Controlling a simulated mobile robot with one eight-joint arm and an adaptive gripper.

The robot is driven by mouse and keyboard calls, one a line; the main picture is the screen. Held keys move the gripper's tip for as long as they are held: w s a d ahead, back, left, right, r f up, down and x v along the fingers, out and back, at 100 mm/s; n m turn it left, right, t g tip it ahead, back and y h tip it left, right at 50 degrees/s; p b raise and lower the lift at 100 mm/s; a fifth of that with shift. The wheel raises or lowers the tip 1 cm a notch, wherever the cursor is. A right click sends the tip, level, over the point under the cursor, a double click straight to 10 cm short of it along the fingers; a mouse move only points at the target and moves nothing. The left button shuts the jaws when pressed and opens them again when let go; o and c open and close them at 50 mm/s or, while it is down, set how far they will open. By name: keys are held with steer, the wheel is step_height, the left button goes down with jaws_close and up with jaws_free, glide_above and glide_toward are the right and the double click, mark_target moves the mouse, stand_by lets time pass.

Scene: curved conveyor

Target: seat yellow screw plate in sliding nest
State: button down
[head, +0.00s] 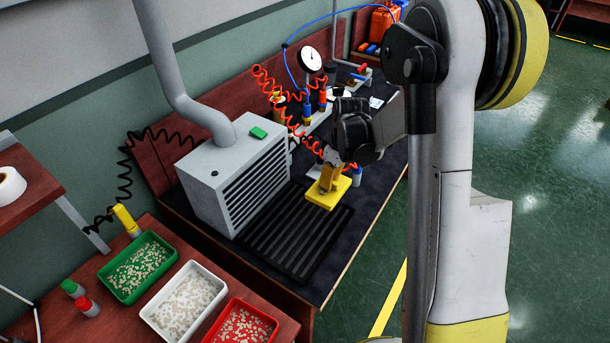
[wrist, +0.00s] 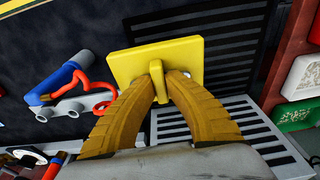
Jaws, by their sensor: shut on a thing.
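The yellow screw plate (head: 320,199) is a flat square with a small upright tab. My gripper (head: 331,176) is shut on that tab. In the wrist view the plate (wrist: 130,63) lies beyond the two orange-brown fingers, whose tips pinch the tab from both sides (wrist: 165,84). The plate appears above the far end of a black slatted grate (head: 291,243); I cannot tell whether it touches anything. The grate also shows behind the plate in the wrist view (wrist: 229,63). I cannot pick out the sliding nest for certain.
A grey louvred box (head: 222,164) with a duct stands left of the grate. Behind the plate are a gauge (head: 311,60), blue and red tools and coiled red hoses. Green (head: 122,293), white (head: 159,321) and red trays of small parts lie at front left.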

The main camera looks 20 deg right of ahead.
steer(key=shift+d+r, duration=0.25)
steer(key=shift+d, duration=0.05)
steer(key=s+a+r+m+h, duration=0.1)
steer(key=s+a+r+m, duration=0.1)
steer(key=s+a+m, duration=0.5)
steer(key=a, duration=0.4)
steer(key=shift+s+a+r, duration=0.2)
steer(key=shift+s+a, duration=0.05)
steer(key=shift+s, duration=0.15)
